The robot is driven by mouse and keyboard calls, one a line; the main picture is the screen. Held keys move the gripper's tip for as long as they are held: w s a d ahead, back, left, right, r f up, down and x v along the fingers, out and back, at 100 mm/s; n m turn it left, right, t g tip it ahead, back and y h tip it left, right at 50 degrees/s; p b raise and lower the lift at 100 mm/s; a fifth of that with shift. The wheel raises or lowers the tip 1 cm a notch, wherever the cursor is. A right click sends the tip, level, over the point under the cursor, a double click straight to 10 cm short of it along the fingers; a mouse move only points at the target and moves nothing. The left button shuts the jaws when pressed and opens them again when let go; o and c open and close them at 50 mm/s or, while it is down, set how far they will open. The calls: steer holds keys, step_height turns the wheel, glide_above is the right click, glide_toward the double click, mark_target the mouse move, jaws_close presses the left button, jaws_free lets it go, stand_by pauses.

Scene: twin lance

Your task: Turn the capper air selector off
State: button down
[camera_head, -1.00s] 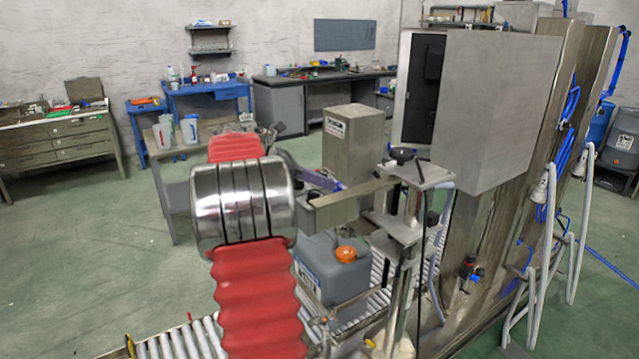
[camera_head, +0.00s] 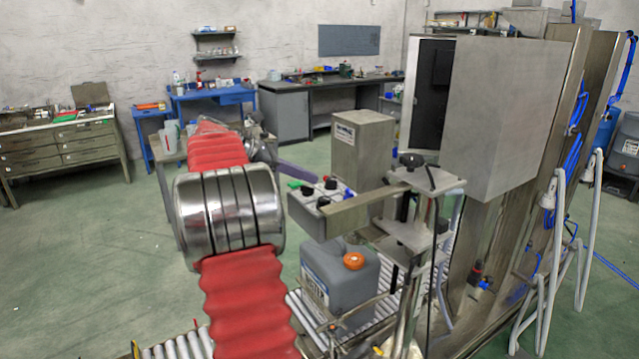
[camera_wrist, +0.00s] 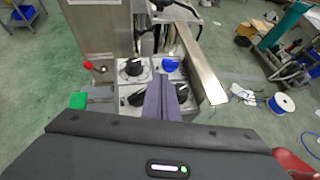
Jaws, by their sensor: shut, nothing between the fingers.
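A small grey control box (camera_head: 306,212) sits at the end of a metal arm in the head view. In the wrist view its panel carries a blue knob (camera_wrist: 170,64) and several black knobs, one at upper left (camera_wrist: 133,67) and one at lower left (camera_wrist: 137,99). I cannot tell which knob is the capper air selector; no label is readable. My gripper (camera_wrist: 168,82) has its purple fingers shut and empty. They appear over the panel, between the lower knobs, and hide part of it. Contact cannot be told. In the head view the purple fingers (camera_head: 297,170) show just behind the box.
A red button (camera_wrist: 88,65) and a green button (camera_wrist: 78,100) stick out from the box's side. A metal bar (camera_wrist: 202,65) runs close beside the panel. A grey canister (camera_head: 342,285) stands on the roller conveyor below. A steel cabinet (camera_head: 500,110) is at the right.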

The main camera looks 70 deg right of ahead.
steer(key=shift+w+a+r, duration=0.25)
steer(key=shift+w+r, duration=0.1)
steer(key=shift+w, duration=0.3)
steer(key=c, duration=2.5)
jaws_free()
